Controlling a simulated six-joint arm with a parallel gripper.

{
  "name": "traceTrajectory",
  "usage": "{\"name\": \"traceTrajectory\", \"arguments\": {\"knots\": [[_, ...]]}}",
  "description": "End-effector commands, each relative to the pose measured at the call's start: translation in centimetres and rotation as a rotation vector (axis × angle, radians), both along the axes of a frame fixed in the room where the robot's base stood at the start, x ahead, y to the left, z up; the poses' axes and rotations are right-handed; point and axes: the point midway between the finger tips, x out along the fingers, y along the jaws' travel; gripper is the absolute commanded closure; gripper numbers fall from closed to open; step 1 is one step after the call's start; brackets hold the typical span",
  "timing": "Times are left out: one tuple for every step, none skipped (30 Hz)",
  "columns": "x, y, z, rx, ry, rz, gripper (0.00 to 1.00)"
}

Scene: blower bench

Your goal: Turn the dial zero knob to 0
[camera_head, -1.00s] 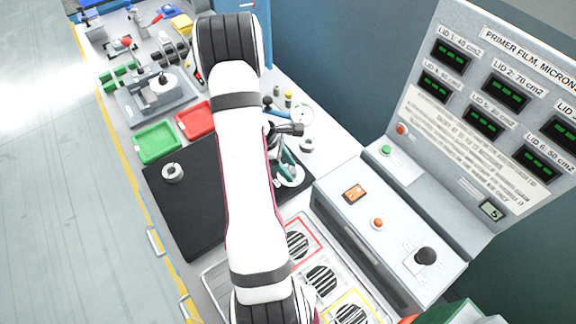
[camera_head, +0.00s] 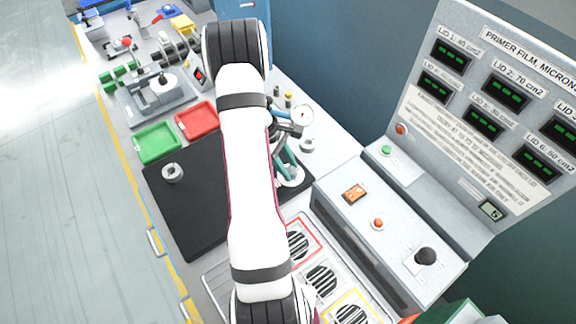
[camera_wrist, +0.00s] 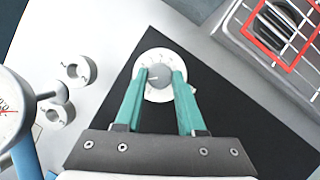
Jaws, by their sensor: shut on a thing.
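The knob (camera_wrist: 159,77) is grey and round, in the middle of a white dial plate (camera_wrist: 157,58) with marks around it, in the wrist view. My gripper (camera_wrist: 161,76) has two teal fingers, one on each side of the knob, shut on it. A short light pointer line on the knob points to the left in the wrist view. The marks are too small to read.
A gauge (camera_head: 302,115) stands behind, and it is large at the left of the wrist view (camera_wrist: 10,105). Two white rings (camera_wrist: 75,70) lie near it. A grille with a red frame (camera_wrist: 270,30) is at upper right. The black mat (camera_head: 185,205) is mostly clear.

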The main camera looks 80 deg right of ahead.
Motion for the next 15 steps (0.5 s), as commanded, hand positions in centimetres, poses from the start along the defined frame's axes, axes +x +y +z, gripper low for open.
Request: {"name": "traceTrajectory", "arguments": {"knots": [[-0.01,-0.06,0.03,0.0,0.0,-0.045,1.0],[-0.01,-0.11,0.03,-0.001,0.0,-0.073,1.0],[-0.01,-0.1,0.02,0.0,0.0,-0.113,1.0],[0.0,-0.13,0.01,0.0,0.0,-0.14,1.0],[-0.01,-0.17,0.04,-0.001,0.0,-0.169,1.0],[-0.03,-0.19,0.03,0.0,-0.001,-0.207,1.0],[-0.03,-0.21,0.04,0.0,0.0,-0.236,1.0],[-0.06,-0.23,0.04,-0.001,0.0,-0.263,1.0],[-0.07,-0.23,0.02,0.0,0.0,-0.3,1.0],[-0.06,-0.25,0.03,0.0,0.0,-0.327,1.0],[-0.06,-0.28,0.03,0.0,0.0,-0.352,1.0],[-0.09,-0.27,0.04,0.0,0.0,-0.387,1.0],[-0.09,-0.33,0.05,0.0,0.0,-0.411,1.0],[-0.1,-0.34,0.05,-0.001,-0.001,-0.435,1.0],[-0.13,-0.33,0.05,0.001,0.001,-0.467,1.0]]}}
